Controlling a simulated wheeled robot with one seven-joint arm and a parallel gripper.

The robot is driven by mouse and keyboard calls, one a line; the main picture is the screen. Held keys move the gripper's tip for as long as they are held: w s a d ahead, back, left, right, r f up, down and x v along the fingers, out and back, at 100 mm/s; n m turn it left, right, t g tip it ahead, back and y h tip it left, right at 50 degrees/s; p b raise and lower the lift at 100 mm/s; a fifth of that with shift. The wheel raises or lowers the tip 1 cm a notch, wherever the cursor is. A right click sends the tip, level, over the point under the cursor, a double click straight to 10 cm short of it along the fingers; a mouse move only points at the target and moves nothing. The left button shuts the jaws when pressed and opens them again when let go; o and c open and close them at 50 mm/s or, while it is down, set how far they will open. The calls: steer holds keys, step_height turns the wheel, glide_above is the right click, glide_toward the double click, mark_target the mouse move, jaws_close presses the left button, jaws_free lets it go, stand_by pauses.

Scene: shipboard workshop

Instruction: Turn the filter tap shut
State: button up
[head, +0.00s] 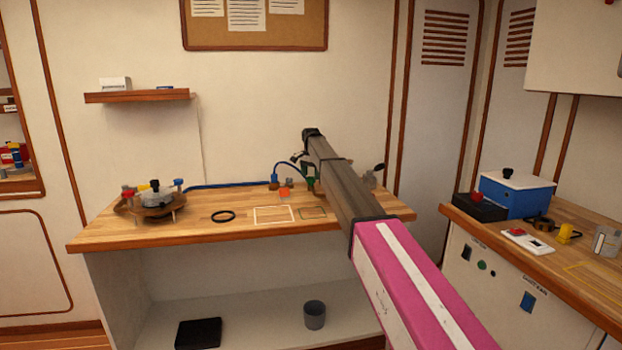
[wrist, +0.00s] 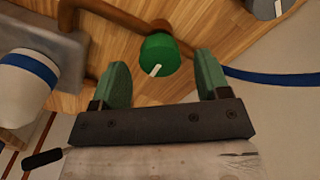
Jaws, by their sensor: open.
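A round green tap knob (wrist: 159,54) with a white mark shows in the wrist view, on a brown pipe above the wooden bench. I cannot read a label to confirm it is the filter tap. My gripper (wrist: 163,70) is open, with its two green fingers to the left and right of the knob in the picture. The knob lies a little beyond or between the tips; I see no clear contact. In the head view my arm hides most of the gripper and the knob.
A grey knob with a white mark (wrist: 268,8) and a blue hose (wrist: 262,77) are to the right in the wrist view. A white and blue cylinder (wrist: 25,80) stands at left. The bench (head: 180,232) also holds a black ring (head: 223,216) and a round brown stand (head: 150,207).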

steer(key=shift+f, duration=0.85)
steer(key=c, duration=0.9)
